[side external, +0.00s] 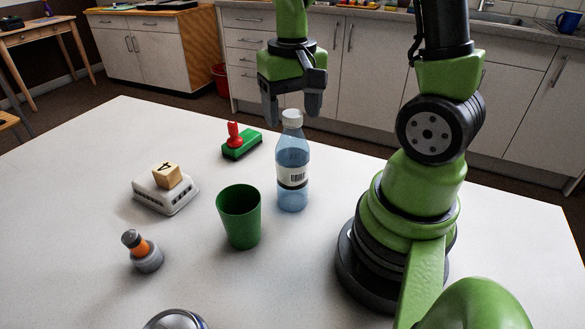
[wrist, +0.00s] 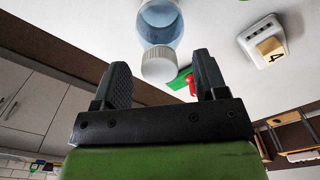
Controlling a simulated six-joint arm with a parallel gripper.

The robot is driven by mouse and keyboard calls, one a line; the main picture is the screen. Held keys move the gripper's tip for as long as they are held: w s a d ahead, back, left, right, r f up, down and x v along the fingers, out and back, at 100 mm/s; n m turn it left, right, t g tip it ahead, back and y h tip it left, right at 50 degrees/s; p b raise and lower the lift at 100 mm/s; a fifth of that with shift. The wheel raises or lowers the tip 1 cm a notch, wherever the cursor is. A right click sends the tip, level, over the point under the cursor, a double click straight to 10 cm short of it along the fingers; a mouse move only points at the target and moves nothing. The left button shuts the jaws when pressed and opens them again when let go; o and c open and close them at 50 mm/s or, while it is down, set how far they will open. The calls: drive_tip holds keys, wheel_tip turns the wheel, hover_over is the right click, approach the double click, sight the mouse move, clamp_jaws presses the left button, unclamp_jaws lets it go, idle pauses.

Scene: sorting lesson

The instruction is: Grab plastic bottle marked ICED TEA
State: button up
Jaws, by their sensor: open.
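A clear blue plastic bottle (side external: 292,162) with a white cap and a pale label stands upright on the white table in the side view. The label shows a barcode; no words can be read on it. My gripper (side external: 291,112) is above the table with its fingers pointing down, close to the bottle's cap. In the wrist view my gripper (wrist: 164,82) is open and empty, its two fingers spread. The bottle's white cap (wrist: 158,66) shows between and beyond the fingertips there. I cannot tell whether a finger touches the bottle.
A green cup (side external: 239,217) stands just left of the bottle. A green block with a red piece (side external: 241,146) lies behind it. A wooden cube marked 4 (side external: 167,175) sits on a white device (side external: 164,198). A grey and orange object (side external: 143,254) stands at front left.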

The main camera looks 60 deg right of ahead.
drive_tip(key=shift+f, duration=0.65)
drive_tip(key=c, duration=1.2)
drive_tip(key=shift+r, duration=0.1)
